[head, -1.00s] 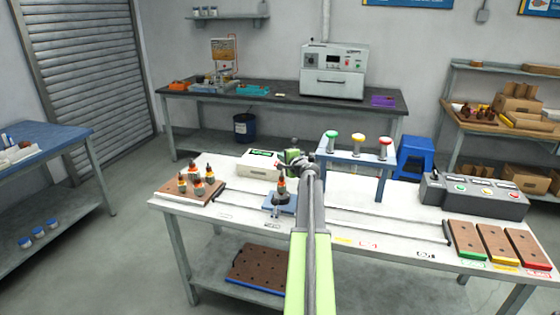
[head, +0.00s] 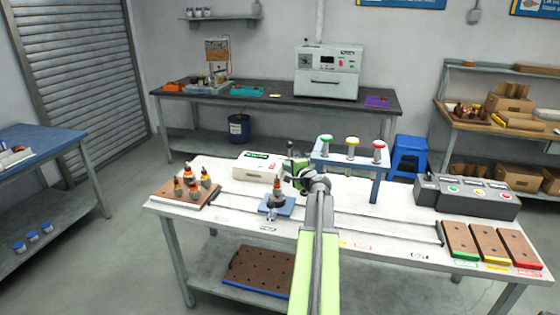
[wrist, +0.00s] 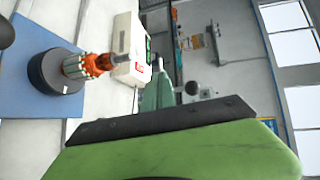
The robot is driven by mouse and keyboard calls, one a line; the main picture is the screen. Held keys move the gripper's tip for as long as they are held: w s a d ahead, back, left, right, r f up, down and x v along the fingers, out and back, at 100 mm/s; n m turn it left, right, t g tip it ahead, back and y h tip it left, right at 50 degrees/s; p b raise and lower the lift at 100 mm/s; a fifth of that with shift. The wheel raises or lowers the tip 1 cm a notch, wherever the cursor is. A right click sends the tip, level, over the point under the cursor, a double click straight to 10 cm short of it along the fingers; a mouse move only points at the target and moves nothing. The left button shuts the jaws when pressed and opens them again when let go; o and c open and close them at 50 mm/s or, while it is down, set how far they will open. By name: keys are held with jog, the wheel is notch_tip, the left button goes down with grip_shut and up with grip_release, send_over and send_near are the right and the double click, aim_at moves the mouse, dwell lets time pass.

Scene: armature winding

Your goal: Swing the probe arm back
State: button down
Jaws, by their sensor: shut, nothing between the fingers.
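An armature (head: 277,187) with orange windings stands upright in a dark round holder on a blue plate (head: 268,211) near the middle of the white bench. In the wrist view the armature (wrist: 92,64) and its black holder (wrist: 52,72) lie at the left on the blue plate (wrist: 20,95). My gripper (head: 294,164) is shut and empty, just behind and right of the armature and apart from it. I cannot pick out the probe arm with certainty; my own arm hides part of the bench.
A white box (head: 257,166) stands behind the armature. A blue stand (head: 350,158) with green, yellow and red knobs is right of my gripper. A board of armatures (head: 186,193) is at the left. A grey button box (head: 466,196) and coloured trays (head: 490,245) are at the right.

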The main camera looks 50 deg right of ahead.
jog(key=p+v, duration=0.1)
jog(key=v, duration=0.6)
jog(key=shift+s, duration=0.2)
